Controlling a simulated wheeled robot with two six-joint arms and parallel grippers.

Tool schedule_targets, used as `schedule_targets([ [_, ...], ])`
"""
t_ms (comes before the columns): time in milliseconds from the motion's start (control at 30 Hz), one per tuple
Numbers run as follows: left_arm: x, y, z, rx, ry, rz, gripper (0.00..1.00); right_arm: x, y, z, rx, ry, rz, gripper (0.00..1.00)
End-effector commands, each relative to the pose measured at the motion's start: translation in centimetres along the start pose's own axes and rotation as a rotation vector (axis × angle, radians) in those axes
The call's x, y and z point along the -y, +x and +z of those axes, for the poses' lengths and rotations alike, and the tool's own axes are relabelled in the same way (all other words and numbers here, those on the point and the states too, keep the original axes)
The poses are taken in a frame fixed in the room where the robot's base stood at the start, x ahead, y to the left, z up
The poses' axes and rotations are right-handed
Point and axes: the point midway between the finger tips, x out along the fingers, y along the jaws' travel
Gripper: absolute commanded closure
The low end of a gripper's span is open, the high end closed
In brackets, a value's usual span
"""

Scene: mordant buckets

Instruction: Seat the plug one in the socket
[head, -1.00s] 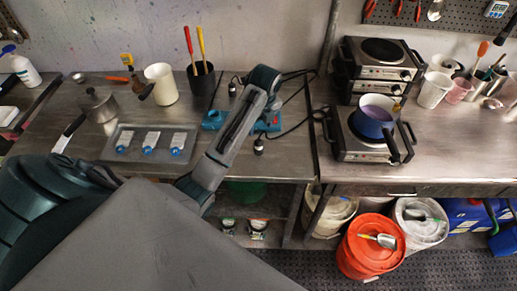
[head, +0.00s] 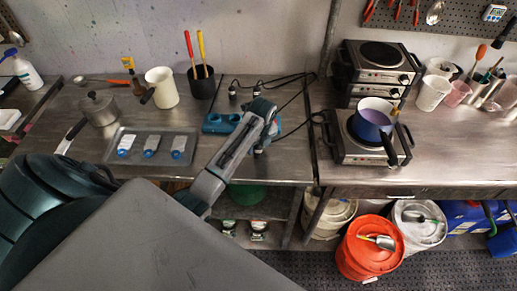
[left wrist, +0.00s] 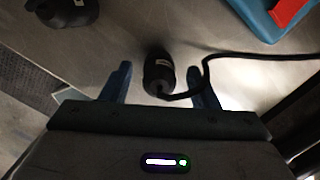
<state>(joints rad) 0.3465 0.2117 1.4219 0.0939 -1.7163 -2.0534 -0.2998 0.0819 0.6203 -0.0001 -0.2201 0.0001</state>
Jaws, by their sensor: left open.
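The teal socket strip (head: 222,122) lies on the left bench, its middle hidden by my left arm. A corner of it with a red part shows in the left wrist view (left wrist: 262,16). A black plug (left wrist: 157,72) with a small label and a cable stands between the fingers of my left gripper (left wrist: 161,78), which is open and not closed on it. In the head view the gripper (head: 260,146) is mostly hidden by its own arm, near the bench's front edge. Two more black plugs (head: 233,89) stand behind the strip. I cannot tell which is plug one. My right gripper is not in view.
A metal tray (head: 108,158) with several small packets lies left of the strip. A black cup (head: 202,88) with red and yellow handles stands behind. Black cables run right, towards the hot plate (head: 345,154) with a purple pot. A black object (left wrist: 68,10) shows in the left wrist view.

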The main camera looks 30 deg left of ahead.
Motion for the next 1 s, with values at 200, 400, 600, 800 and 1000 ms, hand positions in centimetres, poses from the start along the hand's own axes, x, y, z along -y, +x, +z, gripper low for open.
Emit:
schedule_targets([
  [200,0.0,0.0,0.0,0.0,0.0,0.0,0.75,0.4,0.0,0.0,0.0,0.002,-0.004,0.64],
  [400,0.0,-0.1,0.0,0.0,0.0,0.0,0.95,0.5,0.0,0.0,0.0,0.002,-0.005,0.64],
  [600,0.0,-0.1,0.0,0.001,0.0,-0.001,0.95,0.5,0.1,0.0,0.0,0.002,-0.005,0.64],
  [800,0.1,-1.1,0.2,0.002,0.0,-0.002,0.95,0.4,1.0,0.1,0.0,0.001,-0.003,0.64],
  [1000,0.2,-3.4,0.1,0.001,0.001,-0.005,0.95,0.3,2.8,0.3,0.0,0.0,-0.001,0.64],
])
